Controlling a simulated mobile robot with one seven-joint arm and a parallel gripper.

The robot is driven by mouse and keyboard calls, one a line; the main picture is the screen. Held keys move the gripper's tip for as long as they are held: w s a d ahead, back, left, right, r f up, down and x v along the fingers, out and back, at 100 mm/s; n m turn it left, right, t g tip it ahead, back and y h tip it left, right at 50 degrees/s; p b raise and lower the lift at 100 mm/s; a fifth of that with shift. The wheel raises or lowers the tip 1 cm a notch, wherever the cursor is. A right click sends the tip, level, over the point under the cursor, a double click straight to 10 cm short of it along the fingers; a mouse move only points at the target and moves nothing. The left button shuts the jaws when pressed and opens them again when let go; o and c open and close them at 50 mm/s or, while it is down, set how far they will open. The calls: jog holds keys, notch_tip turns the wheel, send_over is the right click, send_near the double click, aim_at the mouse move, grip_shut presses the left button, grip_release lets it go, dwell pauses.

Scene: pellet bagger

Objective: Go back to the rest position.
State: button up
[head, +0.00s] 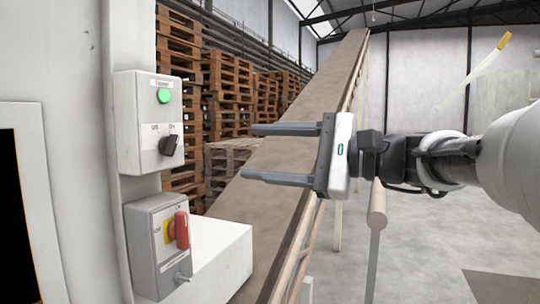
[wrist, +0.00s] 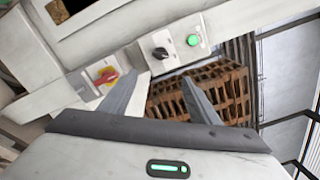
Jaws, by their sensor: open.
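My gripper (head: 262,154) is open and empty, held out level in front of the control boxes with its fingers pointing left in the head view. Its two grey fingers also show apart in the wrist view (wrist: 160,85). The upper control box (head: 145,150) has a lit green button (head: 164,96) and a black rotary knob (head: 170,146). The lower control box (head: 150,225) has a red handle (head: 182,230) on a yellow plate. A clear gap shows between the fingertips and both boxes in the head view.
A long brown inclined conveyor (head: 265,200) rises behind my gripper. Stacked wooden pallets (head: 228,85) stand beyond it. A post with a round tan top (head: 377,205) stands below my wrist. A white ledge (head: 215,255) juts out by the lower box. Open floor (head: 430,240) lies at right.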

jog(key=s+d+f+n+g+h+p, duration=0.25)
jog(key=s+f+n+h+p, duration=0.3)
jog(key=s+f+h, duration=0.6)
jog(key=s+d+f+n+h+p, duration=0.1)
jog(key=s+d+f+n+h, duration=0.1)
jog(key=d+f, duration=0.3)
jog(key=s+d+f+n+t+h+p, duration=0.1)
jog(key=s+d+f+n+h+p, duration=0.1)
jog(key=s+d+f, duration=0.3)
jog(key=d+n+h, duration=0.1)
jog(key=d, duration=0.1)
jog(key=shift+d, duration=0.3)
